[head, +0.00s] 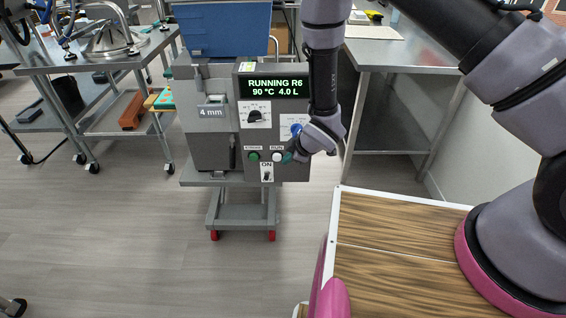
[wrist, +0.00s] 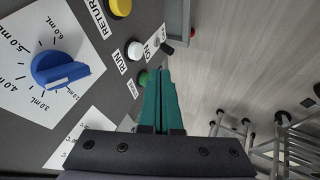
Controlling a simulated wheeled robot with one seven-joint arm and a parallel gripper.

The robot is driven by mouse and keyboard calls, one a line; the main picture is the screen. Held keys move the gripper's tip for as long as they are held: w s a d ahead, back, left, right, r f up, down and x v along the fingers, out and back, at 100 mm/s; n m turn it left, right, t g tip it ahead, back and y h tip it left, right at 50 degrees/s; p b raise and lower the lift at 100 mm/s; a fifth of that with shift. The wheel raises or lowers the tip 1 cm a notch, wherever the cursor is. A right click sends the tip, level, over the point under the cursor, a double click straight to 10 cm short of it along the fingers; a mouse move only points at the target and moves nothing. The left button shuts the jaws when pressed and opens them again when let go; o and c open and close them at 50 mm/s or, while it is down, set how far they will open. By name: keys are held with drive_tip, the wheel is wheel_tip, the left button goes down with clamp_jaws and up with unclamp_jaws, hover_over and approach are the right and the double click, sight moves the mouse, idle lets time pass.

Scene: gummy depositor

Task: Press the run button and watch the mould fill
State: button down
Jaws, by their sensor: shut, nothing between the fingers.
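The depositor (head: 215,150) is a grey machine with a blue hopper (head: 228,28). Its display (head: 272,86) reads RUNNING R6, 90 °C, 4.0 L. The run button (head: 277,156) is white, right of a green button (head: 253,156); both also show in the wrist view, the white run button (wrist: 135,50) under its RUN label and the green button (wrist: 143,79). My gripper (head: 289,157) is at the panel just right of the run button. Its teal fingers (wrist: 160,72) are shut and empty; contact with the panel cannot be told. I cannot make out a mould or its filling.
A blue dial (wrist: 58,70) and yellow RETURN button (wrist: 119,7) are close to my gripper. An ON switch (head: 267,172) sits below the buttons. Steel tables (head: 90,52) stand left, another (head: 405,55) right. The floor in front of the machine is clear.

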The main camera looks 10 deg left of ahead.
drive_tip(key=v, duration=0.2)
drive_tip(key=shift+s+d+r, duration=0.15)
drive_tip(key=shift+r, duration=0.1)
